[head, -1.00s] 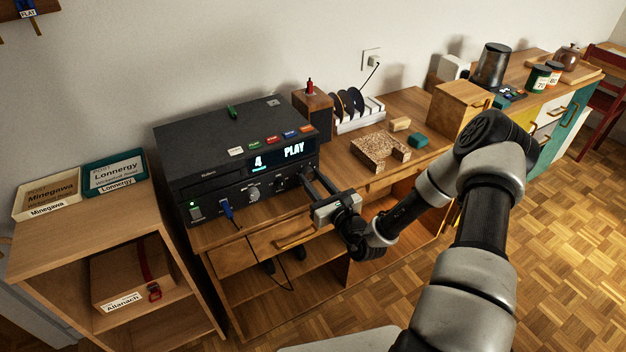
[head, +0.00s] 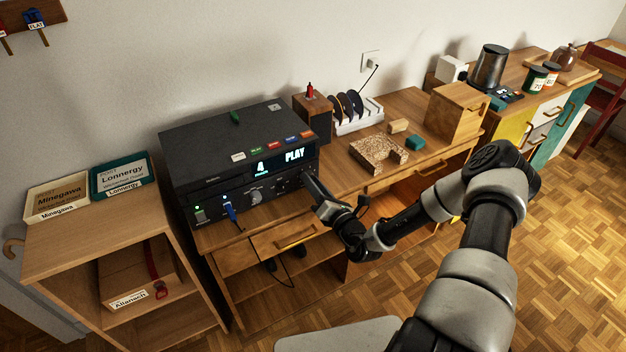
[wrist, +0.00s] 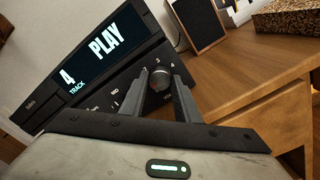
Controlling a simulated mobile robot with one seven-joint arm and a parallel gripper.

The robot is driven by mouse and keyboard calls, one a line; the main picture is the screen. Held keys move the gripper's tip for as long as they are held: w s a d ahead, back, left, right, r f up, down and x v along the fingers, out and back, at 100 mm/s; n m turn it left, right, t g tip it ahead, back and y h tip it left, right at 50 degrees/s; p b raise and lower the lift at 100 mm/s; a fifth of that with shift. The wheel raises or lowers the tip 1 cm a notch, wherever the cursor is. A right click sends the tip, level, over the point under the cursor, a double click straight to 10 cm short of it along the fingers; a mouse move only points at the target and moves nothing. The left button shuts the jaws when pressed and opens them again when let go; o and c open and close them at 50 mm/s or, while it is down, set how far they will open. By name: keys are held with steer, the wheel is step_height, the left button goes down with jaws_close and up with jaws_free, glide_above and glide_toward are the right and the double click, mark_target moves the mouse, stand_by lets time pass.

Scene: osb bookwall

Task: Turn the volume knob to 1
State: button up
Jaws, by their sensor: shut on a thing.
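The black player (head: 240,150) stands on the wooden desk, its display reading "4" and "PLAY". The volume knob (wrist: 160,77), small, dark and round, sits at the right end of the player's front, with small figures around it. In the wrist view my gripper (wrist: 161,84) is shut on this knob, one finger on each side. Which figure the knob points to is not clear. In the head view my gripper (head: 310,182) reaches the front's lower right corner and hides the knob. A larger silver knob (head: 256,197) is free to its left.
A blue plug (head: 230,211) with a hanging cable is in the player's front. A wooden box with a red top piece (head: 312,115) stands right of the player. A cork block (head: 378,153) and a disc rack (head: 358,117) are farther right. The drawer (head: 285,240) lies below.

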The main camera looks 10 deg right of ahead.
steer(key=shift+m+p, duration=0.3)
steer(key=shift+m, duration=0.7)
steer(key=o, duration=1.1)
steer(key=shift+c, duration=0.2)
steer(key=v, duration=1.7)
steer(key=shift+s, duration=0.2)
steer(key=shift+r, duration=0.1)
